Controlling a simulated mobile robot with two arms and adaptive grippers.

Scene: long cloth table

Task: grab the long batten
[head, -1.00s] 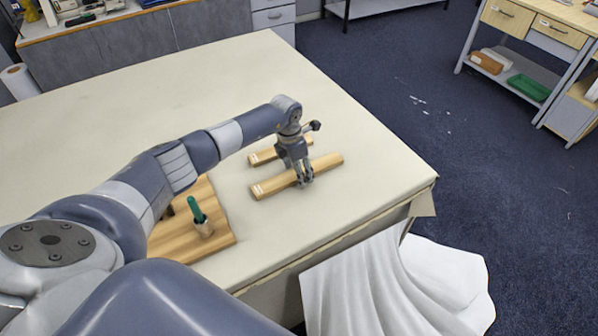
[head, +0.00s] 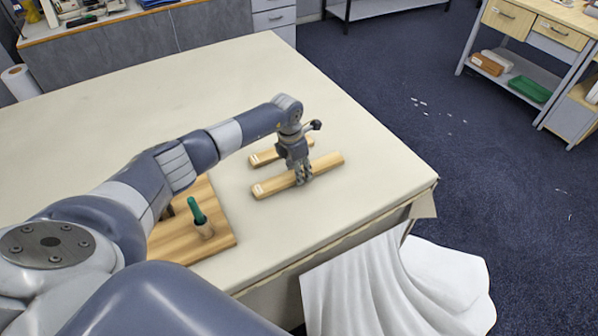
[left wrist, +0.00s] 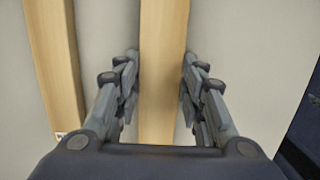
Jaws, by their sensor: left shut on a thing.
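The long batten (head: 327,164) is a pale wooden bar lying flat on the cloth table, the nearer and longer of two bars. My left gripper (head: 303,180) points down over its middle and is shut on it. In the left wrist view the long batten (left wrist: 164,85) runs between the two fingers, one on each side. A shorter batten (head: 264,158) lies roughly parallel behind it, partly hidden by my gripper. It also shows at the left of the left wrist view (left wrist: 54,60). My right gripper is not in view.
A wooden board (head: 220,235) with a green-handled tool (head: 198,214) standing in a holder is near the front edge, beside my arm. The table (head: 350,110) is clear behind and to the right of the battens. White cloth (head: 390,285) lies by the front corner.

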